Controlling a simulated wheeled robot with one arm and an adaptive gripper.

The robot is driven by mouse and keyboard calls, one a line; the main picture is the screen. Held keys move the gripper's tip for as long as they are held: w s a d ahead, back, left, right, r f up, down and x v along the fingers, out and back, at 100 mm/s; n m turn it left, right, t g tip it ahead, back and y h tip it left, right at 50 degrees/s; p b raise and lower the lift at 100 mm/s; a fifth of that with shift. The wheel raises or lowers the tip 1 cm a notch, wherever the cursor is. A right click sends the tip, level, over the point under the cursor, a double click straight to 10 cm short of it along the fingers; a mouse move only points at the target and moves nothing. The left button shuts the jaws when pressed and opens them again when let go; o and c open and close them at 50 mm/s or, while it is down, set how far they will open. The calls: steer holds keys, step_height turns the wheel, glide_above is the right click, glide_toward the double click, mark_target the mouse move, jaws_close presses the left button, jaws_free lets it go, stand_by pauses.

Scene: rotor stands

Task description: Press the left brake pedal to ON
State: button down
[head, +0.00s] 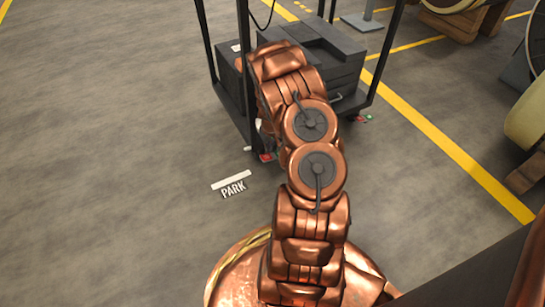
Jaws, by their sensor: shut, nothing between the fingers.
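The left brake pedal (266,156) is at the front left foot of a dark cart (345,75), low by the floor. It shows a small red patch with a bit of green beside it. My copper arm crosses close to its right side and hides part of that corner. Whether the pedal is up or down is too small to tell. A second red and green pedal (365,118) is at the cart's front right foot. My gripper is hidden behind my own arm, which reaches down to the cart's front left.
A white bar and the word PARK (232,182) are painted on the floor left of my arm. A yellow floor line (450,150) runs along the right. Wooden stands with large round parts (525,125) stand at the right edge. The left floor is clear.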

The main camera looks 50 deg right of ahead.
mark_target(269, 156)
steer(key=shift+f, duration=2.3)
stand_by(1.5)
steer(key=shift+r, duration=0.1)
steer(key=shift+r+p, duration=1.8)
steer(key=shift+r, duration=1.65)
